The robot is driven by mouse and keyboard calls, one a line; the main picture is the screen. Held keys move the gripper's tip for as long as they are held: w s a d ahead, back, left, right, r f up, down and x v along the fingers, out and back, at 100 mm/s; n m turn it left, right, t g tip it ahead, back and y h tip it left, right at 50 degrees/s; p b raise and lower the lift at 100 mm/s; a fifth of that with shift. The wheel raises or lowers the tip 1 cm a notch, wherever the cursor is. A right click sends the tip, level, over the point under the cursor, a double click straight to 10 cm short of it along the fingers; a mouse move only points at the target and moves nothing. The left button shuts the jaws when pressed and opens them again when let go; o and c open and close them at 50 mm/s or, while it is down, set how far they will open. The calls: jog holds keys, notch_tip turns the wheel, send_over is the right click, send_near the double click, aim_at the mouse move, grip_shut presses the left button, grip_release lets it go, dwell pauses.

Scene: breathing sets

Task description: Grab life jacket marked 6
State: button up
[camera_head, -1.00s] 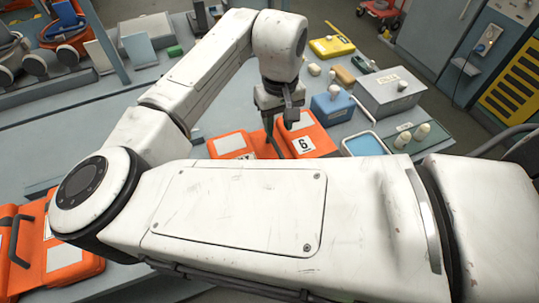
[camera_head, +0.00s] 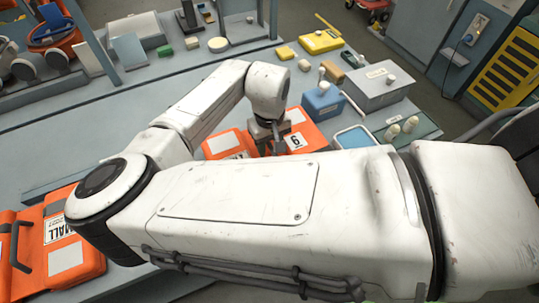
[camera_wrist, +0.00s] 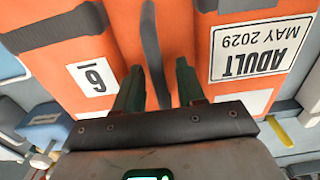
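The orange life jacket marked 6 (camera_head: 312,139) lies on the grey table in the head view, partly hidden by my arm. It fills much of the wrist view (camera_wrist: 100,60), with a white 6 label on one panel and an "ADULT MAY 2029" label on the other. My gripper (camera_wrist: 158,82) is right over the jacket, its two dark fingers apart. A dark grey strap (camera_wrist: 152,45) runs between the fingers, and they do not close on it. In the head view my gripper (camera_head: 273,147) is at the jacket's middle; its fingertips are hard to make out.
Another orange jacket (camera_head: 62,262) lies at the lower left, its label partly hidden. Behind the jacket stand a blue box (camera_head: 322,104) and a grey box (camera_head: 380,88). A blue-edged tray (camera_head: 356,138) lies to its right. Bare table (camera_head: 60,150) shows at left.

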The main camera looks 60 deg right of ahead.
jog(key=shift+c, duration=0.2)
grip_shut()
jog(key=shift+r, duration=0.1)
dwell(1.0)
